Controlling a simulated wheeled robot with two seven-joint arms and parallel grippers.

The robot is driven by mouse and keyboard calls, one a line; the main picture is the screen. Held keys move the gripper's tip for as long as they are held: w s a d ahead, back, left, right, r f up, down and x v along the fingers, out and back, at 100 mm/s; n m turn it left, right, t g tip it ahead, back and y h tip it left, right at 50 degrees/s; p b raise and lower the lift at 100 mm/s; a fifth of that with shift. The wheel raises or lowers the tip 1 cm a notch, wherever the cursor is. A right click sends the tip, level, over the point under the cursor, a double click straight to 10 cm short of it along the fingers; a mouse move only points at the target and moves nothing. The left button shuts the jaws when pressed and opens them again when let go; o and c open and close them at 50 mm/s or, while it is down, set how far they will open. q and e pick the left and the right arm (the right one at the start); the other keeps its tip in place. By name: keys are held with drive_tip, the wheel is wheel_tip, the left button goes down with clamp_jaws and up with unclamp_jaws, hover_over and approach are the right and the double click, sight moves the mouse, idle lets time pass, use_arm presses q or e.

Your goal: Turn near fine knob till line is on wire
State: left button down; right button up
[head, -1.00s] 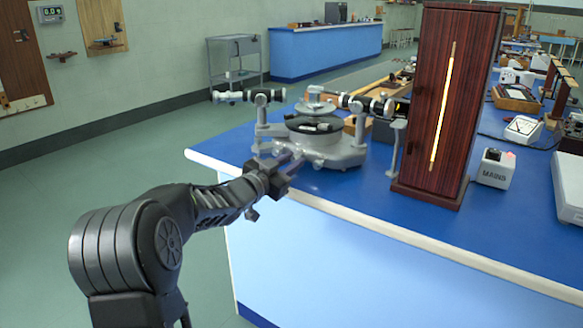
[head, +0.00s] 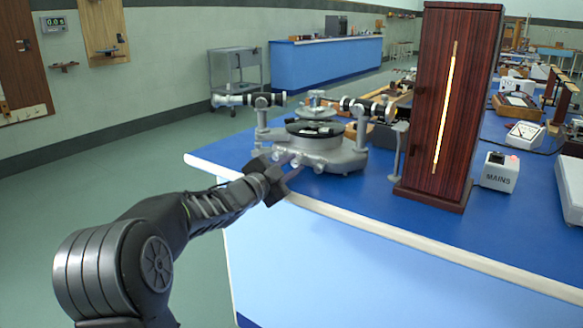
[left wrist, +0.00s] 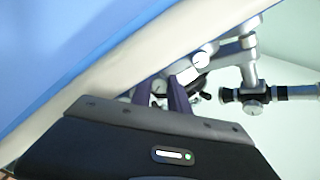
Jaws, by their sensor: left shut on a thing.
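The spectrometer (head: 338,158) stands at the near left corner of the blue bench, with a grey base, a dark round table, a telescope (head: 262,100) on the left and a collimator (head: 368,106) on the right. My left gripper (head: 279,170) is at the near side of its base, shut on the near fine knob, which the fingers mostly hide in the head view. In the left wrist view the two fingers (left wrist: 163,97) close around a small silver part (left wrist: 160,86). The line and the wire cannot be seen. My right gripper is not in view.
A tall wooden lamp housing (head: 480,105) with a glowing slit stands right of the spectrometer. A white mains box (head: 499,172) and a meter (head: 524,135) are farther right. The bench's pale front edge (head: 395,236) runs just below my gripper. A grey trolley (head: 236,82) stands behind.

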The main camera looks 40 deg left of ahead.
use_arm(q)
drive_tip(key=c, duration=1.3)
unclamp_jaws()
drive_tip(key=shift+o, duration=0.2)
